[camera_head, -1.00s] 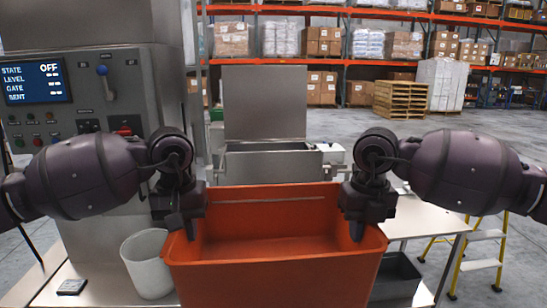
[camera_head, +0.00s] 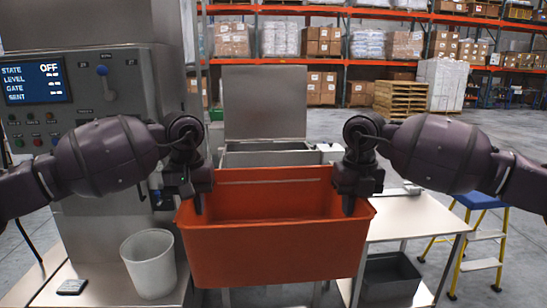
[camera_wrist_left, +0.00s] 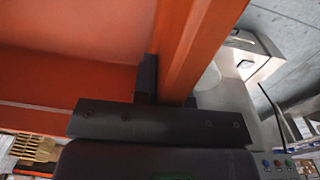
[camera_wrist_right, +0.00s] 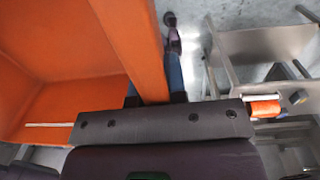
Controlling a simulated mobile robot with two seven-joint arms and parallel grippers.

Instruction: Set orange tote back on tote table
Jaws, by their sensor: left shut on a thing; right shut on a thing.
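The orange tote (camera_head: 275,252) is held up in front of me, upright and roughly level. The part of its inside that I see is empty. My left gripper (camera_head: 197,204) is shut on the tote's left wall, with fingers on both sides of the rim in the left wrist view (camera_wrist_left: 168,92). My right gripper (camera_head: 349,205) is shut on the right wall, and the right wrist view (camera_wrist_right: 155,97) shows the wall between its fingers. A pale-topped table (camera_head: 412,217) stands to the right of the tote; I cannot tell if it is the tote table.
A steel hopper with a raised lid (camera_head: 265,103) stands behind the tote. A control cabinet (camera_head: 95,90) is at left. A white bucket (camera_head: 150,263) stands at lower left. A dark bin (camera_head: 390,278) sits below the pale table. A yellow step ladder (camera_head: 480,235) is at right.

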